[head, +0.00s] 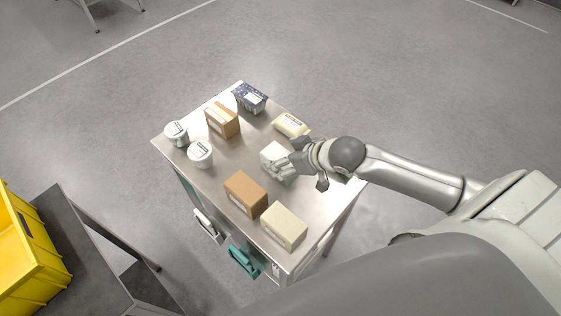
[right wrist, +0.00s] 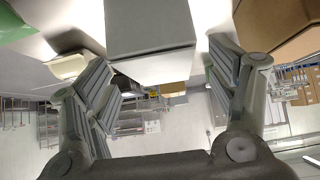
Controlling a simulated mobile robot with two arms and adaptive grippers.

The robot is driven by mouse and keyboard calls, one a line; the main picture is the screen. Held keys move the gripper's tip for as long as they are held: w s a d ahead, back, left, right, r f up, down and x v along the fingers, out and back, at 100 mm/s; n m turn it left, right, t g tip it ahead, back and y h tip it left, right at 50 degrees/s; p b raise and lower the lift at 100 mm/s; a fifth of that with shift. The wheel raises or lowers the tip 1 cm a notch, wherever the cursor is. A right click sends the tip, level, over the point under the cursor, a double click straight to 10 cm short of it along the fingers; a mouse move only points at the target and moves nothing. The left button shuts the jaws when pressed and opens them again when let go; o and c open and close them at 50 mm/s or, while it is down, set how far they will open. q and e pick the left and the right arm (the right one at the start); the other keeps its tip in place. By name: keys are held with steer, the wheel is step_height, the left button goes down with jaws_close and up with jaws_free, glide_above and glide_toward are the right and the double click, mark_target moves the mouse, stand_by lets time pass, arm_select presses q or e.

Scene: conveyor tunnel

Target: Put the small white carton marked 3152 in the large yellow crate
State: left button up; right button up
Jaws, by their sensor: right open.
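A small white carton (head: 274,152) stands near the middle of the metal table top; no number can be read on it. My right gripper (head: 285,168) is at the carton's near right side, low over the table. In the right wrist view the white carton (right wrist: 150,40) is between the spread fingers of the open gripper (right wrist: 165,90), with gaps on both sides. The large yellow crate (head: 28,240) is at the lower left on a dark grey surface, cut off by the picture's edge. My left gripper is not in view.
The metal table (head: 215,185) also bears brown boxes (head: 246,195) and (head: 222,120), a cream box (head: 284,227), a cream pack (head: 291,126), a blue patterned tub (head: 250,98) and two white tubs (head: 200,153) and (head: 176,133). A floor gap separates table and crate stand.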

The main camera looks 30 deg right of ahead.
steer(key=shift+x, duration=1.4)
steer(key=c, duration=1.1)
steer(key=shift+c, duration=1.2)
steer(key=shift+r, duration=0.15)
